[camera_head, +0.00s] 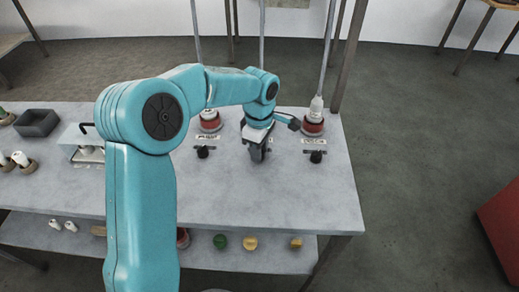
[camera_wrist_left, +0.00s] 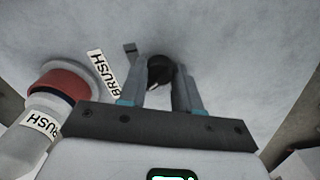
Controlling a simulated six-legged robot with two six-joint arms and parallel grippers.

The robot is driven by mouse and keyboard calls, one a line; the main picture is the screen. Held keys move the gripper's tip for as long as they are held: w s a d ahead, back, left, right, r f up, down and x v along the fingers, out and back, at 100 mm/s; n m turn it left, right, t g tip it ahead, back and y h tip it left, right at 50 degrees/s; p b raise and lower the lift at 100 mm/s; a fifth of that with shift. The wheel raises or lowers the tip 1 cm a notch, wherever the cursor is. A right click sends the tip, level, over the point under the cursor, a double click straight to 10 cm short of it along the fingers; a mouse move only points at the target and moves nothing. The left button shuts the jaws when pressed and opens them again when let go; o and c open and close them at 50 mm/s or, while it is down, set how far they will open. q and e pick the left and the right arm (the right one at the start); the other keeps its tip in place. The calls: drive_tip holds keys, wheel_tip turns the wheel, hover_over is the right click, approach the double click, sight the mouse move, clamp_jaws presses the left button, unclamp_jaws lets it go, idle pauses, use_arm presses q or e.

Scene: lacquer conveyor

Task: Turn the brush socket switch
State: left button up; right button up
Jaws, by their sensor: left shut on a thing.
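My left gripper (camera_head: 258,157) points down at the worktop between two red-ringed sockets in the head view. In the left wrist view its two fingers (camera_wrist_left: 160,88) are shut on a small black knob, the brush socket switch (camera_wrist_left: 159,69). A label reading BRUSH (camera_wrist_left: 103,72) lies beside the knob. Left of it is the brush socket (camera_wrist_left: 75,82) with a red ring and a white plug (camera_wrist_left: 40,120) also marked BRUSH. In the head view the gripper and wrist hide this switch. My right gripper is not in view.
A socket (camera_head: 209,121) with a black knob (camera_head: 203,152) stands left of my gripper, another socket (camera_head: 313,126) with a knob (camera_head: 316,157) right. A dark tray (camera_head: 37,123) sits far left. The front right worktop (camera_head: 290,203) is clear.

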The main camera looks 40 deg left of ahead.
use_arm(q)
drive_tip(key=shift+a, duration=0.15)
idle(0.3)
drive_tip(key=o, duration=1.1)
drive_tip(key=shift+c, duration=0.2)
wheel_tip(320, 180, up, 16)
drive_tip(key=p, duration=0.2)
drive_tip(key=shift+r, duration=0.15)
